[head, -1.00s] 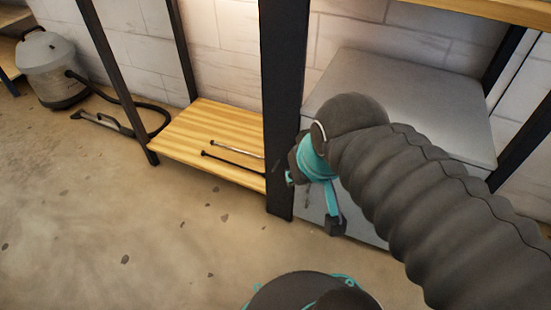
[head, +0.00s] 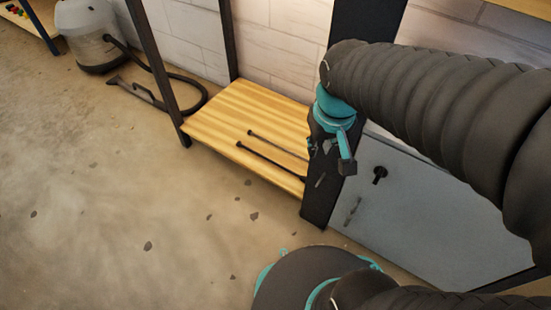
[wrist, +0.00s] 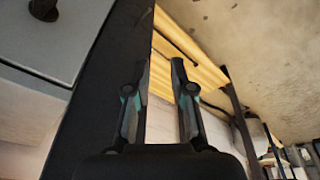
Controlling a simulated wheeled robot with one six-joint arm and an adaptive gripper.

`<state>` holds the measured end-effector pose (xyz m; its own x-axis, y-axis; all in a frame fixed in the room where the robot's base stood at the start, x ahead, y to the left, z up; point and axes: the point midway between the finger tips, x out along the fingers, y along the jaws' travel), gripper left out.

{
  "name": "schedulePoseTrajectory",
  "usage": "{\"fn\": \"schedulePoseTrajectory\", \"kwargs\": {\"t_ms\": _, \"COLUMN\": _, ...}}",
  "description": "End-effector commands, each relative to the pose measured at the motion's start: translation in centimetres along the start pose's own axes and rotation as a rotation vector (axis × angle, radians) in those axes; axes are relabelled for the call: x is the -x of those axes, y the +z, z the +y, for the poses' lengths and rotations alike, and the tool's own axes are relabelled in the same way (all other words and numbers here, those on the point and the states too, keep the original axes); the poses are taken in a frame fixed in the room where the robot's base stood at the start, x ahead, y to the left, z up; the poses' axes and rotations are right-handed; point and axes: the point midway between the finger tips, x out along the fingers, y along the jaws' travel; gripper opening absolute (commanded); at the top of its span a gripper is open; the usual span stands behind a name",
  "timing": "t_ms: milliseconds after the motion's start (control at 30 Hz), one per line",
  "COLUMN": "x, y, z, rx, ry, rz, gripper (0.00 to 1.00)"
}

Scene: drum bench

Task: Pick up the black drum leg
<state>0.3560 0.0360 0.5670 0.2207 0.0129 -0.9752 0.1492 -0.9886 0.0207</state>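Two thin rods lie side by side on the low wooden shelf. The front rod, the black drum leg (head: 268,159), looks black with a knobbed end. The rear rod (head: 275,142) also looks dark now but showed a lighter, metallic shine earlier. The right ends of both rods are near the dark post and partly hidden. My gripper (wrist: 159,75) is open and empty in the wrist view, its fingers pointing toward the post and shelf. In the head view my gripper is in front of the post, right of the rods.
The dark upright post (head: 322,195) stands at the shelf's right end, close to my gripper. The wooden shelf (head: 215,120) is clear on its left. A grey cabinet (head: 420,215) is to the right. A vacuum cleaner (head: 92,38) stands far left. The floor in front is open.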

Motion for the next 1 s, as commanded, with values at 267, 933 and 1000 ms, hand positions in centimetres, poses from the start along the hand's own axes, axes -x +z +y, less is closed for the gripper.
{"fn": "schedulePoseTrajectory", "kwargs": {"t_ms": 267, "x": -5.7, "y": -4.5, "z": -2.1, "rx": 0.115, "ry": 0.007, "rz": -0.13, "gripper": 0.23}}
{"fn": "schedulePoseTrajectory", "kwargs": {"t_ms": 933, "x": -24.4, "y": -15.6, "z": -8.8, "rx": 0.481, "ry": 0.05, "rz": -0.27, "gripper": 0.23}}
{"fn": "schedulePoseTrajectory", "kwargs": {"t_ms": 1000, "x": -26.5, "y": -16.9, "z": -9.5, "rx": 0.529, "ry": 0.055, "rz": -0.262, "gripper": 0.23}}
